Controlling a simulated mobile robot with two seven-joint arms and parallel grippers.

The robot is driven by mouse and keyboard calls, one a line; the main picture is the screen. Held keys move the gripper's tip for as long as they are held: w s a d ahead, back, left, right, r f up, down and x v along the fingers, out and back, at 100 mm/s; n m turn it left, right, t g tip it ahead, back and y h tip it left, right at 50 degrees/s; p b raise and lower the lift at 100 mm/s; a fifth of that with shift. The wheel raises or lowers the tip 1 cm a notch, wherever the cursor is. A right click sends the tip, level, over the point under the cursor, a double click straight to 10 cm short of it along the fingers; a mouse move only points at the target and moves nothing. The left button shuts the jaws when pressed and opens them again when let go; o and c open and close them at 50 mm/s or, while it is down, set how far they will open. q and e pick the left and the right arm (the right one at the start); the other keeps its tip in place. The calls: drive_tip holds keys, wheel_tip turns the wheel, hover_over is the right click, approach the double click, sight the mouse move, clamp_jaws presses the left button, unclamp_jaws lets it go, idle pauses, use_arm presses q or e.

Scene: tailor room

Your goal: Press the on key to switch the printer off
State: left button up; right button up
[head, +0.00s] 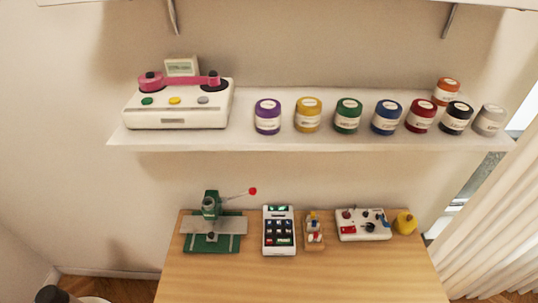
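A white printer-like machine (178,105) stands at the left end of the wall shelf. Key labels are too small to read, so I cannot tell which is the on key. The display's writing is too small to read. Neither of my grippers shows in the head view, and nothing touches the machine.
Several coloured jars (347,116) stand right of the machine on the white shelf (300,141). On the wooden table (300,280) below are a green press (212,225), a keypad device (279,231), a small rack (313,231), a control box (363,225) and a yellow object (405,222). The table front is clear.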

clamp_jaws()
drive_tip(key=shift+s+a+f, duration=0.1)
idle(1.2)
